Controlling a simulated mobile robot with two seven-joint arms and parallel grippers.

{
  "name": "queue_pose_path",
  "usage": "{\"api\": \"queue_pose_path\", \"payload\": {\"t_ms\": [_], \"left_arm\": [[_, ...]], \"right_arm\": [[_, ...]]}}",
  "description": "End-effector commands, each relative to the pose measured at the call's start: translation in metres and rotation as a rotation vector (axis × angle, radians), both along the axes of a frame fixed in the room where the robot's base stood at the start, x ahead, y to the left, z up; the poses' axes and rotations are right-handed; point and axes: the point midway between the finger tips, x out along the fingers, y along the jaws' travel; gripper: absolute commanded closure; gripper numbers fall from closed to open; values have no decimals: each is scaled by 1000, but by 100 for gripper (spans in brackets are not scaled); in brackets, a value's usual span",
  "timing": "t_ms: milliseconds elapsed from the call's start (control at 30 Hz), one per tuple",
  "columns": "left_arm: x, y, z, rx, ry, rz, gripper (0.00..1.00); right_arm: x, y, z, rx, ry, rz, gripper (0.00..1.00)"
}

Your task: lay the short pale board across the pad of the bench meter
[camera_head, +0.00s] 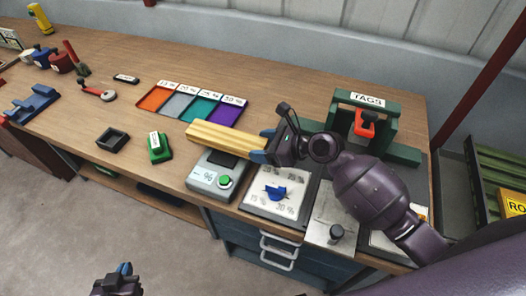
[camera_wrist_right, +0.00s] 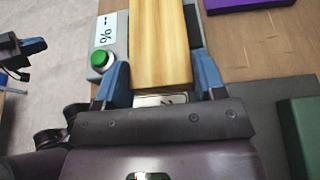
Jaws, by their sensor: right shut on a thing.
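The short pale board (camera_head: 225,138) is a yellowish wooden strip, held roughly level by its right end in my right gripper (camera_head: 267,146). In the right wrist view, the board (camera_wrist_right: 160,45) runs away from between the two blue fingers (camera_wrist_right: 162,85). The bench meter (camera_head: 203,183) is a grey box with a green button and a display, at the bench's front edge. The board passes over its back part and hides its pad; I cannot tell whether they touch. My left gripper (camera_head: 122,272) is low at the bottom edge, away from the bench; its opening is unclear.
A sorting tray (camera_head: 152,98) with coloured compartments lies behind the board. A green block (camera_head: 159,148) and a small black tray (camera_head: 111,139) are left of the meter. A panel with a blue knob (camera_head: 275,192) is right of it. A green TAGS stand (camera_head: 405,153) is further right.

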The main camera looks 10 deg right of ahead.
Motion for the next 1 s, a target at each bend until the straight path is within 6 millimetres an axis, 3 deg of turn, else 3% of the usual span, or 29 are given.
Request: {"api": "queue_pose_path", "payload": {"t_ms": [133,567,600,700,733,1000], "left_arm": [[-1,0,-8,0,4,0,100],[-7,1,-11,0,17,3,100],[-7,1,-11,0,17,3,100],[-7,1,-11,0,17,3,100],[-7,1,-11,0,17,3,100],[-5,1,-10,0,13,2,100]], "right_arm": [[0,0,-21,1,2,-1,67],[0,0,-25,1,-1,-1,67],[0,0,-25,0,0,0,30],[0,0,-25,0,0,0,15],[0,0,-25,0,0,0,11],[0,0,-24,0,0,0,11]]}}
